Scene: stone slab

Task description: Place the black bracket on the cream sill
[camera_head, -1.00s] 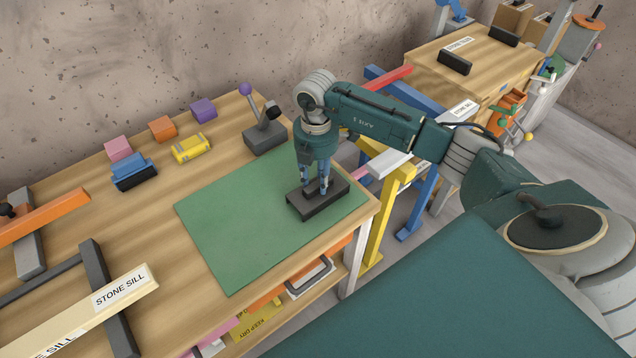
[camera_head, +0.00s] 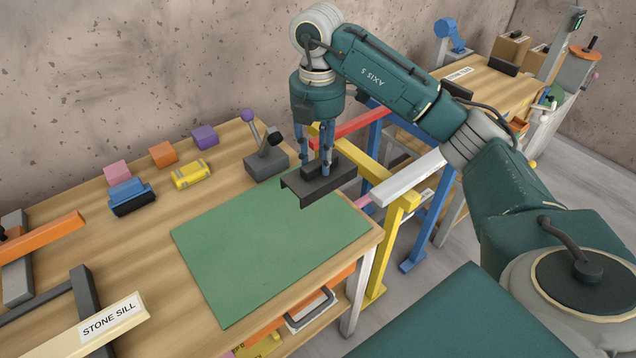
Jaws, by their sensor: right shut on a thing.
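The black bracket (camera_head: 340,183) is a dark channel-shaped piece with a small raised block on top. My right gripper (camera_head: 318,168) is shut on that block and holds the bracket level above the back right part of the green mat (camera_head: 255,255). The cream sill (camera_head: 95,330), labelled "STONE SILL", lies at the lower left on dark bars, partly cut off by the picture's edge. My left gripper is not in view.
An orange clamp bar (camera_head: 45,240) lies at the left. Pink, orange and purple blocks, a blue-and-black brush (camera_head: 130,195) and a yellow block (camera_head: 191,174) stand at the back. A lever device (camera_head: 265,160) stands behind the mat. The mat is bare.

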